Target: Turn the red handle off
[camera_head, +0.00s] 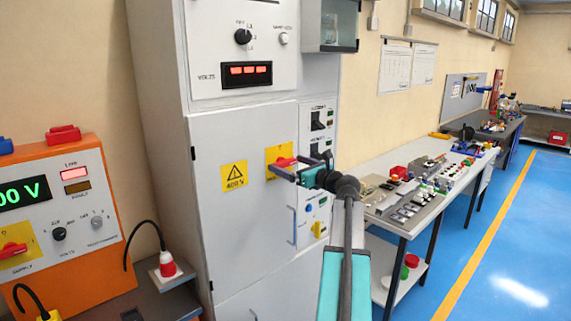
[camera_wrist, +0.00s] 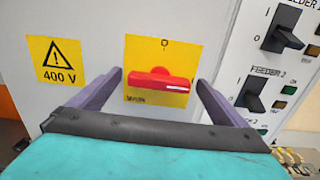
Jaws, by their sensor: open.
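The red handle (camera_wrist: 160,84) is a rotary bar on a yellow plate (camera_wrist: 177,45) on the grey cabinet door. It lies about horizontal, with a white mark at its right end; an O-like mark is at the plate's top. In the head view the handle (camera_head: 285,161) is partly covered by my gripper (camera_head: 284,172). In the wrist view my gripper (camera_wrist: 159,79) is open, one finger on each side of the handle, with gaps showing. I cannot tell how far the fingertips are from the door. A second red handle (camera_head: 12,249) sits on the orange unit at the left.
A yellow 400 V warning sign (camera_wrist: 55,60) is left of the plate. Black feeder switches (camera_wrist: 283,29) stand on the panel to the right. A workbench (camera_head: 405,222) with parts runs along the wall. The blue floor (camera_head: 515,230) at right is clear.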

